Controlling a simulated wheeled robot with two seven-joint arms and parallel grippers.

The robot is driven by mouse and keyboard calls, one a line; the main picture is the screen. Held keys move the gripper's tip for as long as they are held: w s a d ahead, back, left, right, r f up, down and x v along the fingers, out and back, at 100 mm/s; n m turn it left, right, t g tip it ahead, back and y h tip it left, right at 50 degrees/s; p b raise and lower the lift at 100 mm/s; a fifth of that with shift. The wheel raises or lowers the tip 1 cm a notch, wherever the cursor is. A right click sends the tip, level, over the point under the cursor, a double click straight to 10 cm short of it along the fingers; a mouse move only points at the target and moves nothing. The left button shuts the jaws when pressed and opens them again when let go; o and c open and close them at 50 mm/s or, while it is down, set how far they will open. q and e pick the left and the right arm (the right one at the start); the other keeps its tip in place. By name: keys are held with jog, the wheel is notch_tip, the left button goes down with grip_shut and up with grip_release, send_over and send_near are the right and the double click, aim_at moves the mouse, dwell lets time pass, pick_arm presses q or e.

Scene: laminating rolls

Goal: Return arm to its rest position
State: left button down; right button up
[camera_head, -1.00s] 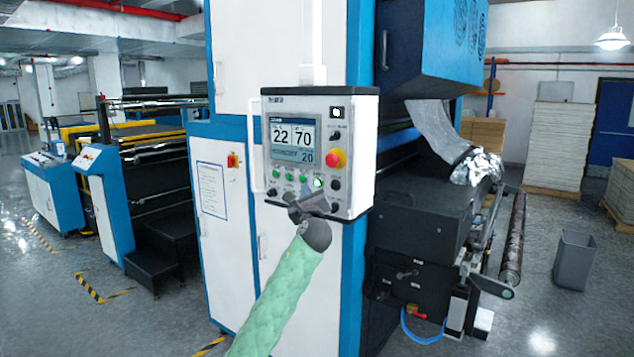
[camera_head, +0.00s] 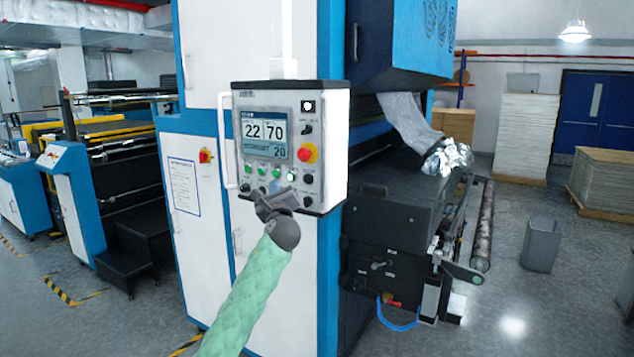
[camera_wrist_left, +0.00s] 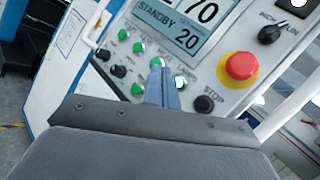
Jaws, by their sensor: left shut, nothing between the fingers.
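My left arm, in a green quilted sleeve, reaches up to the control panel (camera_head: 325,150) from below. My left gripper (camera_head: 284,192) is shut and empty in front of the panel's lower edge. In the left wrist view its closed blue-grey fingers (camera_wrist_left: 162,85) point at the rows of buttons; I cannot tell if they touch one. The screen (camera_wrist_left: 172,25) reads STANDBY, 70 and 20; in the head view it shows 22, 70 and 20. A red stop button (camera_wrist_left: 240,67) sits to the right of the fingers. My right gripper is not in view.
The tall white and blue machine (camera_head: 300,270) stands behind the panel. Rollers and a black unit (camera_head: 385,230) stick out on its right. A grey bin (camera_head: 542,244) and stacked pallets (camera_head: 600,180) stand farther right. Black steps (camera_head: 140,245) are at the left.

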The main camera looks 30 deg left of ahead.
pick_arm(q)
jog(key=shift+f, duration=0.1)
